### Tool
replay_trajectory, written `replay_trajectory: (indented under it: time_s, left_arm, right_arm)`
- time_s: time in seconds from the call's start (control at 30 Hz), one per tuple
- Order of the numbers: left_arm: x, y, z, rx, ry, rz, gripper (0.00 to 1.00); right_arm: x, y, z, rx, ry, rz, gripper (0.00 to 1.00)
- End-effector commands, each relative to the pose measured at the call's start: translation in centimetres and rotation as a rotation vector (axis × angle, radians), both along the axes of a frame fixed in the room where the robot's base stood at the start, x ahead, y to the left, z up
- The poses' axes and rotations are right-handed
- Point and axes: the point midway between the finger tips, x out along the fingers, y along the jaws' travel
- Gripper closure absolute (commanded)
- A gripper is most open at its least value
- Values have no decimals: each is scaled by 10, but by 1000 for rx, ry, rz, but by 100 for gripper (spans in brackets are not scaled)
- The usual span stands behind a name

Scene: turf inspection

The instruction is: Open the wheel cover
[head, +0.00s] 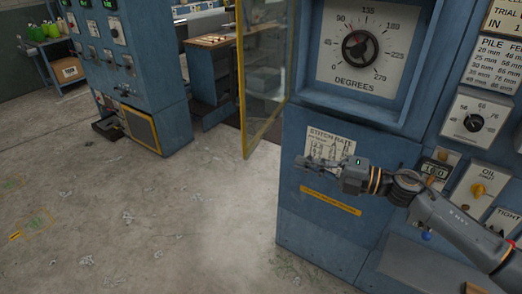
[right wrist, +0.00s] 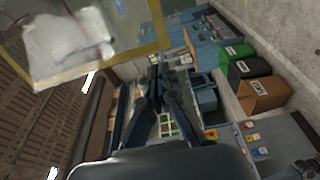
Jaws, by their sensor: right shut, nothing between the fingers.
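The wheel cover (head: 243,85) is a clear pane in a yellow frame. In the head view it stands swung out from the left side of the recess, and its top is cut off. In the right wrist view the cover (right wrist: 150,50) fills the upper left, beside the shut fingers (right wrist: 156,72). My left gripper is out of view.
The blue machine (head: 300,235) carries an oil knob (head: 478,190) and a smaller dial (head: 473,123) at right. A blue control cabinet (head: 170,75) stands at left, a wooden-topped bench (head: 212,41) behind. The concrete floor (head: 160,220) is mostly clear.

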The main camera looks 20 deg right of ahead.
Motion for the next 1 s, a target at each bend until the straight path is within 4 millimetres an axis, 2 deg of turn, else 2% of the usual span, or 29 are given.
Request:
replay_trajectory:
  time_s: [0.03, 0.17, 0.5, 0.7, 1.0]
  left_arm:
    - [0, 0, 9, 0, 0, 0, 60]
    - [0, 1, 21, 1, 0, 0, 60]
    - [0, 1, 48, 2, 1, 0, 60]
    - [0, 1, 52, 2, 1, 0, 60]
    - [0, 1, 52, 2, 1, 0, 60]
  right_arm:
    - [7, 8, 6, 5, -4, 0, 100]
    - [24, 27, 8, 7, -4, -1, 100]
    - [63, 75, 4, 4, -1, -1, 100]
    - [71, 84, 1, 1, -1, -2, 100]
    - [72, 85, 0, 1, -1, -2, 100]
